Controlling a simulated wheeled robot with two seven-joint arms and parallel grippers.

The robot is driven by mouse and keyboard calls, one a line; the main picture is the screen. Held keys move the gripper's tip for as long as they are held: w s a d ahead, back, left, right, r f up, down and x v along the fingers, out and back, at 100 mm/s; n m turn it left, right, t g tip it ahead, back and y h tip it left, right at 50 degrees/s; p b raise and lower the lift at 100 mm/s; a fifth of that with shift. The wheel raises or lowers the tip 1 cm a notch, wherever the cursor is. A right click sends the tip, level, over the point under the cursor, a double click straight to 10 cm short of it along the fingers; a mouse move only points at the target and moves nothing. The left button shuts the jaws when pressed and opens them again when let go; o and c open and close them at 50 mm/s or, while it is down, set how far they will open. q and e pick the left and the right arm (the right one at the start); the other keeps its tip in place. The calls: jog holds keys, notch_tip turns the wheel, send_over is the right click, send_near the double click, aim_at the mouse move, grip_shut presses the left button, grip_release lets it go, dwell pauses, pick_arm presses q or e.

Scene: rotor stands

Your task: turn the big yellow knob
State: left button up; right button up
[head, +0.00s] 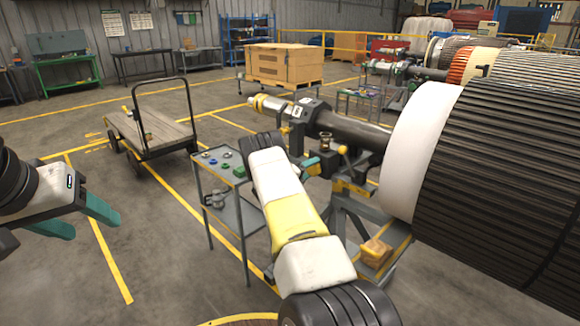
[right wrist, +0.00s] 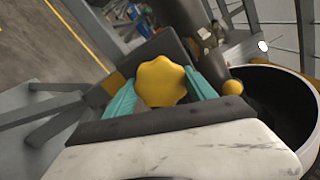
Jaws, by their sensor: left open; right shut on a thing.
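The big yellow knob (right wrist: 161,80), with a lobed rim, shows in the middle of the right wrist view. My right gripper (right wrist: 160,86) has its teal fingers on either side of the knob and is shut on it. In the head view my right arm reaches to the rotor stand, and a little of the teal of the right gripper (head: 311,162) shows there. I cannot make out the big knob in the head view. My left gripper (head: 96,224) is open and empty, over the floor at the left, well away from the stand.
A smaller yellow ball knob (right wrist: 233,88) is just right of the right gripper. The large ribbed rotor (head: 510,170) with its white end ring fills the right side. A grey trolley (head: 240,220) with small coloured parts stands left of my right arm. A flatbed cart (head: 155,130) stands beyond.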

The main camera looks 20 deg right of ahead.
jog(key=n, duration=0.5)
jog(key=shift+f+n, duration=0.1)
jog(key=shift+n, duration=0.2)
jog(key=n, duration=1.2)
jog(key=shift+f+n, duration=0.1)
jog(key=shift+n, duration=0.3)
jog(key=n, duration=0.5)
jog(key=shift+s+n, duration=0.1)
jog(key=shift+n, duration=0.2)
jog(key=o, duration=1.4)
